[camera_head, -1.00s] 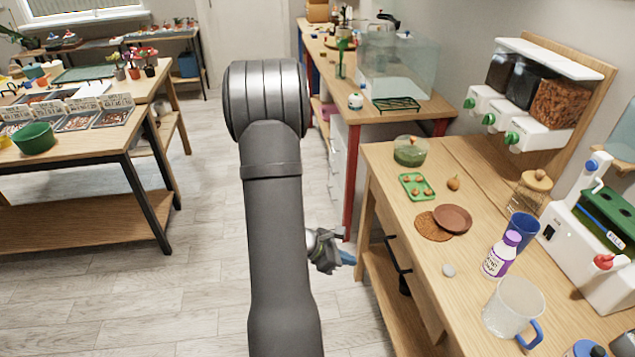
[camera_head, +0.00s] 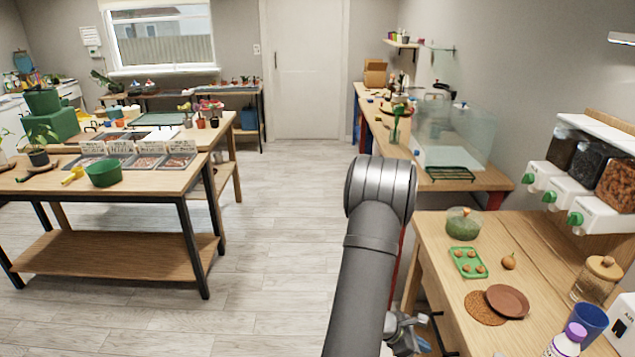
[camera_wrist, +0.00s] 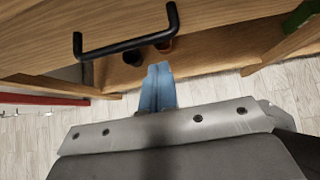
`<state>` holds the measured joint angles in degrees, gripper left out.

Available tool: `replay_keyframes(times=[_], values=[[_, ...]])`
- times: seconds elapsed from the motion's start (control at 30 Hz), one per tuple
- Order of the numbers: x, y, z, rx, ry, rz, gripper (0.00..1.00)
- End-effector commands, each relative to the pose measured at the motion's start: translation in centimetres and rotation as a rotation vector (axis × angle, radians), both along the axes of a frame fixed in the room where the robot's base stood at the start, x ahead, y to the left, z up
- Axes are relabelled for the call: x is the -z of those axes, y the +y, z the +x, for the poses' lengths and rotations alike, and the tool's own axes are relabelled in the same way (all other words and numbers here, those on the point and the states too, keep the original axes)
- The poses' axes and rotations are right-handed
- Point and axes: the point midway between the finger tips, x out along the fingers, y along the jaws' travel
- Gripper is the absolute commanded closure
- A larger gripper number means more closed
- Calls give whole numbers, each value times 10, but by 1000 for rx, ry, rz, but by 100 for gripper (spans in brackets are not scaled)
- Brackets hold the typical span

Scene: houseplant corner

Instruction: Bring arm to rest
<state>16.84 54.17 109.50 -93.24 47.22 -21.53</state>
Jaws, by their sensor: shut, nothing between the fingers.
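My gripper (camera_head: 418,318) is low at the left side of the right-hand wooden table (camera_head: 445,262), partly hidden behind my dark grey arm in the head view. In the wrist view its blue fingertips (camera_wrist: 158,84) are together with nothing between them. They point toward the table's lower shelf (camera_wrist: 215,60), below a black drawer handle (camera_wrist: 125,43). I cannot tell whether they touch anything.
The right-hand table holds a green tray (camera_head: 468,262), a brown saucer (camera_head: 508,301), a blue cup (camera_head: 588,326) and a white bottle with a purple cap (camera_head: 568,343). A table with seed trays stands left. The tiled floor (camera_head: 270,230) between is clear.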

Motion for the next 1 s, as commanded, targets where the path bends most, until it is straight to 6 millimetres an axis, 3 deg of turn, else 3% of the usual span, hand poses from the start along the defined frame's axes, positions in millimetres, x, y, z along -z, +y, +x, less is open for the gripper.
replay_keyframes(times=[0.2,0.53,1.0], values=[[-4,-18,1,2,-2,-1,100],[-5,-21,1,1,-2,-2,100],[-11,-21,1,1,-3,-3,10]])
